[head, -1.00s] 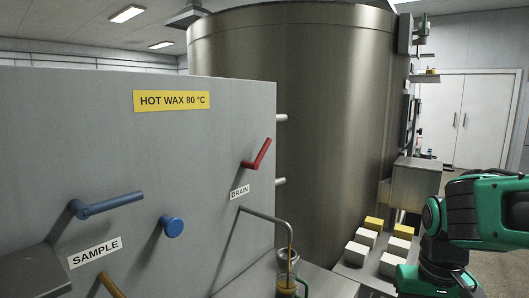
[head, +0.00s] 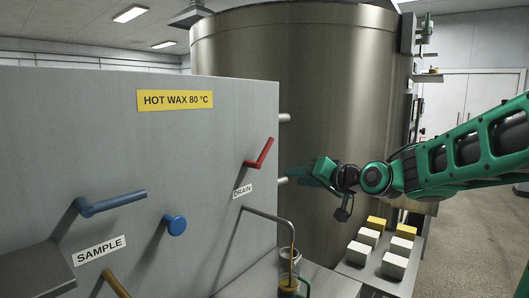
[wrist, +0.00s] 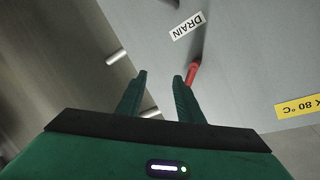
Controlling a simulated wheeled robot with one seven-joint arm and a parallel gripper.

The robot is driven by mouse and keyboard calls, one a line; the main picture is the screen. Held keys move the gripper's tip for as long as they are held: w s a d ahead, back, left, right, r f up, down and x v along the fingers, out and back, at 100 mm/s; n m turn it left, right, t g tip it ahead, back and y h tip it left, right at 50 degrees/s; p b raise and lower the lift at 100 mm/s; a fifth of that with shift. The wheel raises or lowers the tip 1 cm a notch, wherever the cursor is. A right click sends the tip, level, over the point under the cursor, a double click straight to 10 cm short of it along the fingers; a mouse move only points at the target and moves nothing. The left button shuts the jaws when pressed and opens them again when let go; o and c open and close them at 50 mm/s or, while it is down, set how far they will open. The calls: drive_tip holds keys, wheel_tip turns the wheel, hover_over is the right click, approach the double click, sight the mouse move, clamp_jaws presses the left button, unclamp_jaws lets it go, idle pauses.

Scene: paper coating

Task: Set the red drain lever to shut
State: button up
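The red drain lever (head: 264,151) is on the grey panel above the DRAIN label (head: 242,191), its handle slanting up and to the right. In the wrist view the red lever (wrist: 193,72) shows just beyond the right finger, partly hidden by it. My gripper (head: 293,172) is beside the panel's right edge, to the right of the lever, pointing left. In the wrist view my gripper (wrist: 160,74) is open, with nothing between its fingers. Whether a finger touches the lever cannot be told.
A bent drain pipe (head: 265,216) ends above a container (head: 289,284), with an amber stream below its mouth. A blue lever (head: 112,203) and blue knob (head: 175,225) are on the panel's left. A large steel tank (head: 300,75) stands behind. White and yellow blocks (head: 394,265) lie at right.

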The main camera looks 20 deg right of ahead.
sight(268, 148)
wheel_tip(268, 148, up, 6)
drive_tip(key=w+a+t+y, duration=0.2)
drive_tip(key=w+t, duration=0.1)
drive_tip(key=shift+m, duration=0.3)
drive_tip(key=x, duration=1)
drive_tip(key=shift+w+a+f, duration=0.1)
drive_tip(key=shift+a+f, duration=0.05)
drive_tip(key=shift+a, duration=0.1)
clamp_jaws()
drive_tip(key=shift+a, duration=0.2)
drive_tip(key=shift+g, duration=0.3)
